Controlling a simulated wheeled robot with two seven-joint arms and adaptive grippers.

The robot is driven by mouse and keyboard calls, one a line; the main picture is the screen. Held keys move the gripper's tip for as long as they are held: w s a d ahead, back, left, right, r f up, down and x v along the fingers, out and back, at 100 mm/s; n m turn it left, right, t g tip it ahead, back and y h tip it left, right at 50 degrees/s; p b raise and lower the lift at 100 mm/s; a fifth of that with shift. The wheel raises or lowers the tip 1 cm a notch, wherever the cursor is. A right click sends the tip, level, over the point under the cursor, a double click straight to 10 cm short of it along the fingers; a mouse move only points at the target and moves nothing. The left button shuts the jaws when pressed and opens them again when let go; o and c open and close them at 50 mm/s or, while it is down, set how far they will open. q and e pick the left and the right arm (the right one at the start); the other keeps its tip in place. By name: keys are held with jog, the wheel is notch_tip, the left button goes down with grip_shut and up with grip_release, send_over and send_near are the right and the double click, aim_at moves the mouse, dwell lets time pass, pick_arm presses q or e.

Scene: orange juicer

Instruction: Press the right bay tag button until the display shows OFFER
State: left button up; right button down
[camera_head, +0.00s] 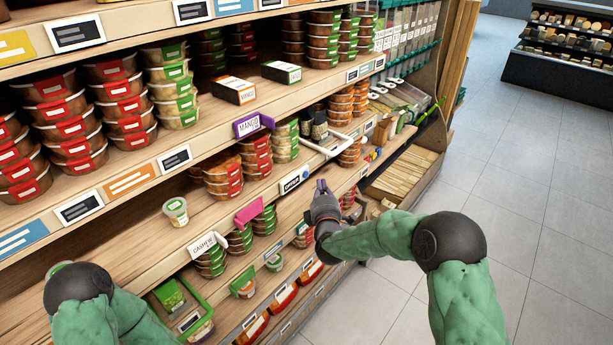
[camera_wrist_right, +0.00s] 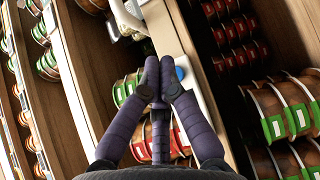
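The bay tag (camera_head: 293,182) is a white unit on the shelf edge with a dark display. The display carries a short white word, too small to read with certainty. Its round blue button (camera_wrist_right: 180,73) shows in the right wrist view, just right of my fingertips. My right gripper (camera_head: 322,186) is to the right of the tag in the head view. In the right wrist view its purple fingers (camera_wrist_right: 160,68) are closed together with nothing between them. I cannot tell whether they touch the tag. My left gripper is out of view; only its arm shows at lower left.
A white bar-like object (camera_head: 322,149) sticks out from the shelf above the tag. A purple sign (camera_head: 253,125) and a pink sign (camera_head: 255,211) jut from shelf edges. Stacked food tubs (camera_head: 224,177) fill the shelves. The floor (camera_head: 540,240) at right is clear.

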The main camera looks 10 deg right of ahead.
jog(key=shift+s+d, duration=0.65)
jog(key=shift+s, duration=0.25)
jog(key=s+d, duration=0.2)
jog(key=s+d+b, duration=0.1)
jog(key=s, duration=0.1)
jog(key=shift+s+d, duration=0.35)
jog(key=shift+f, duration=0.1)
dwell(0.3)
